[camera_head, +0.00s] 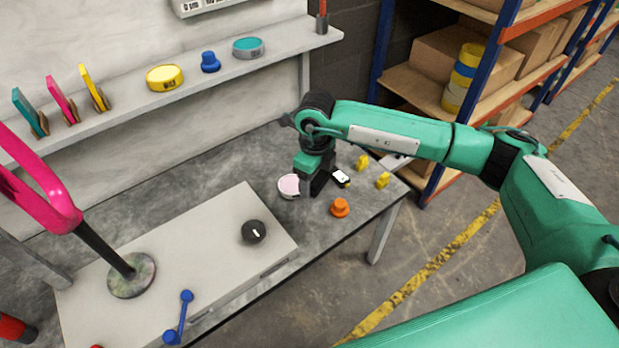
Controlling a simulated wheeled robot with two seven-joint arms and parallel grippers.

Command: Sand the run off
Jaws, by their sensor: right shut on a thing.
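The pink frame (38,198) stands at the left edge, joined to a dark post on a round mottled base (132,275). No run can be made out on it from here. My right gripper (316,188) is low over the grey bench, at its far right part. It is shut, at the side of a small round white tin with a pink top (289,186), and seems to hold it by its right edge; the contact is partly hidden by the fingers. My left gripper is out of view.
A small dark device with a white face (340,176), yellow blocks (382,180) and an orange knob-like piece (340,208) are near my right gripper. A pale box with a black knob (254,231) fills the front. The shelf (120,120) holds coloured panels and tins.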

